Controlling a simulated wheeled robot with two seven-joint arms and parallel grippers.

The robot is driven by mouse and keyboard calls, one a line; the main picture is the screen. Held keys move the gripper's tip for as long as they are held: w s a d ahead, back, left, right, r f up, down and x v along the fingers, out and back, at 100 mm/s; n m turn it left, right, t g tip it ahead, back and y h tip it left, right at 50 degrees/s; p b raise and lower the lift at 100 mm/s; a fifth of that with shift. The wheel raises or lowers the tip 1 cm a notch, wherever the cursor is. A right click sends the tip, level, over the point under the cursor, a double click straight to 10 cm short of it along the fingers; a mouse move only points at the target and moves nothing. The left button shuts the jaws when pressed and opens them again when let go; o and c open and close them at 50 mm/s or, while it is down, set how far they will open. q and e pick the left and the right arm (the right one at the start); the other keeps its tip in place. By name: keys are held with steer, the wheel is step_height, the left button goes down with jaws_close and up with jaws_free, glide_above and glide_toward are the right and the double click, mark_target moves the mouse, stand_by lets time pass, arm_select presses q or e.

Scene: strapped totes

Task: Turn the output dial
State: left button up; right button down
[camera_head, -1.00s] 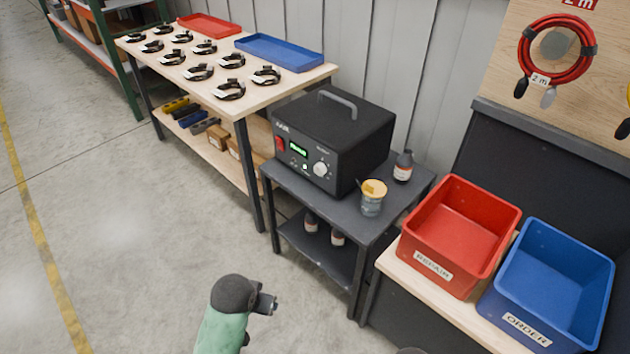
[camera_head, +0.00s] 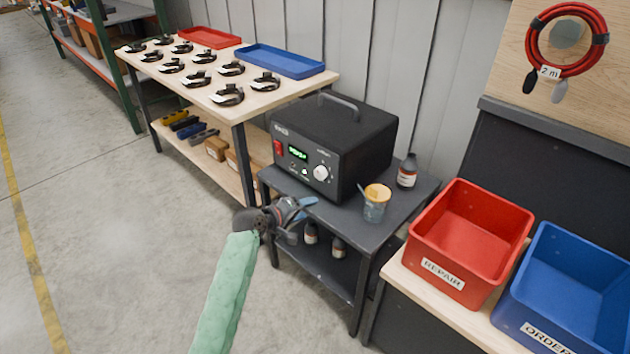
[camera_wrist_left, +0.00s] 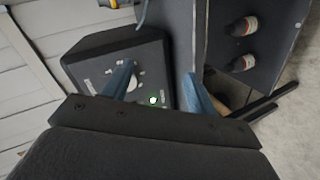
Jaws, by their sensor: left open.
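The output dial (camera_head: 321,172) is a pale round knob on the front panel of a black power unit (camera_head: 352,141), right of its green display. The unit stands on a dark grey cart (camera_head: 340,210). My left gripper (camera_head: 302,211) is open and empty, in front of and below the panel, apart from the dial. In the left wrist view my two blue fingers (camera_wrist_left: 159,74) spread toward the panel. The pale dial (camera_wrist_left: 133,83) there is partly hidden behind one finger, and a green light (camera_wrist_left: 152,100) shows near it. My right gripper is out of view.
A yellow-lidded jar (camera_head: 375,204) and a dark bottle (camera_head: 407,171) stand on the cart right of the unit. A red bin (camera_head: 460,285) and a blue bin (camera_head: 575,330) are further right. Open floor (camera_head: 120,240) lies to the left.

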mark_target(318, 176)
arm_select(q)
steer(key=shift+w+d+r+n+t+h, duration=0.2)
steer(key=shift+w+d+r+n+t, duration=0.5)
steer(key=shift+w+n, duration=1.25)
steer(key=shift+w+d+r+n+t+h, duration=0.35)
steer(key=shift+w+n+t, duration=0.55)
steer(key=shift+w+n, duration=1)
steer(key=shift+w+d+r+n+t+h, duration=0.1)
steer(key=shift+w+d+r+n+t, duration=0.3)
steer(key=shift+w+r+n+t, duration=1.35)
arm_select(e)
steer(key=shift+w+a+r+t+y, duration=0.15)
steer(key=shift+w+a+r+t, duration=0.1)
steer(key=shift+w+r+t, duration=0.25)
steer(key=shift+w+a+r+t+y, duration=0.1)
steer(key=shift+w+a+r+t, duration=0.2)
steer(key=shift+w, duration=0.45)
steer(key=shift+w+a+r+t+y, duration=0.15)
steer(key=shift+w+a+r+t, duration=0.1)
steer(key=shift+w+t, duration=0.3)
arm_select(q)
steer(key=shift+s+f+n+g, duration=0.25)
steer(key=shift+f+n+g, duration=0.1)
steer(key=shift+f+g, duration=0.2)
steer(key=shift+s+f+n+g, duration=0.2)
steer(key=shift+f+n+g, duration=0.2)
steer(key=shift+f, duration=0.15)
steer(key=c, duration=1)
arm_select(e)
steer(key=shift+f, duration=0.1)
